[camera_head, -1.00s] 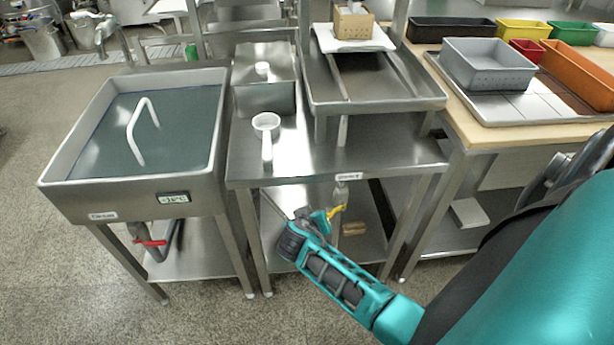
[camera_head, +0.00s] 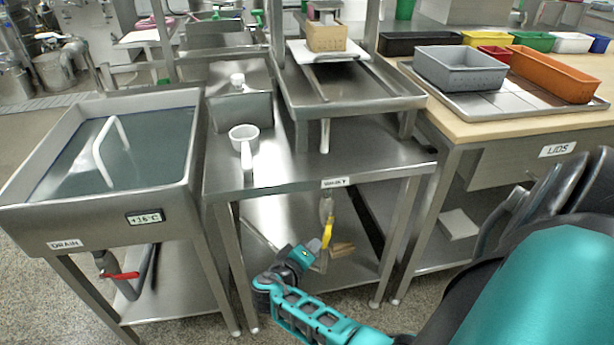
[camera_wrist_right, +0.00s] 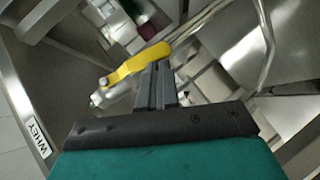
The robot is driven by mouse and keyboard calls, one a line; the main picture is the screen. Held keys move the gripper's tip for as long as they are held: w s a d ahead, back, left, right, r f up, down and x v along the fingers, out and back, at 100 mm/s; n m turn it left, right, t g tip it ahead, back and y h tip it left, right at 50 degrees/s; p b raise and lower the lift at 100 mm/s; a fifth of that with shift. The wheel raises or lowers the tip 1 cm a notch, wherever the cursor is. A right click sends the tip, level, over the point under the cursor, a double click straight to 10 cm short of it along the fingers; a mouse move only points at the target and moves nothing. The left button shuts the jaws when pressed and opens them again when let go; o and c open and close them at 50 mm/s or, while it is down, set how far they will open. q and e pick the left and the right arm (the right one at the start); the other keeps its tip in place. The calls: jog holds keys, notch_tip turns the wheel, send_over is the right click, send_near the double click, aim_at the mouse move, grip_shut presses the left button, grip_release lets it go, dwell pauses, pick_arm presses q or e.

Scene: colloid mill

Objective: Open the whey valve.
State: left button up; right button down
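The whey valve (camera_head: 325,207) hangs under the front edge of the steel table, below the WHEY label (camera_head: 335,182). Its yellow lever (camera_head: 327,233) points mostly downward in the head view. In the right wrist view the yellow lever (camera_wrist_right: 137,64) lies across the tips of my right gripper (camera_wrist_right: 156,72). My right gripper (camera_head: 311,249) is right beside the lever in the head view. Its two fingers look close together, with no lever visible between them; whether they touch it I cannot tell. My left gripper is out of view.
A steel vat (camera_head: 22,212) with a red-handled drain valve (camera_head: 120,276) stands on the left. A white ladle (camera_head: 244,140) lies on the whey table (camera_head: 290,172). The lower shelf (camera_head: 290,215) and table legs surround my right gripper. A wooden-topped table stands on the right.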

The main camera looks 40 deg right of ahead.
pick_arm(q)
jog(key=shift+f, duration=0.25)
pick_arm(e)
jog(key=shift+s+d+f, duration=0.4)
jog(key=shift+d+f, duration=0.2)
pick_arm(q)
jog(key=shift+b, duration=0.3)
pick_arm(e)
jog(key=shift+s+d, duration=0.1)
jog(key=shift+d, duration=0.05)
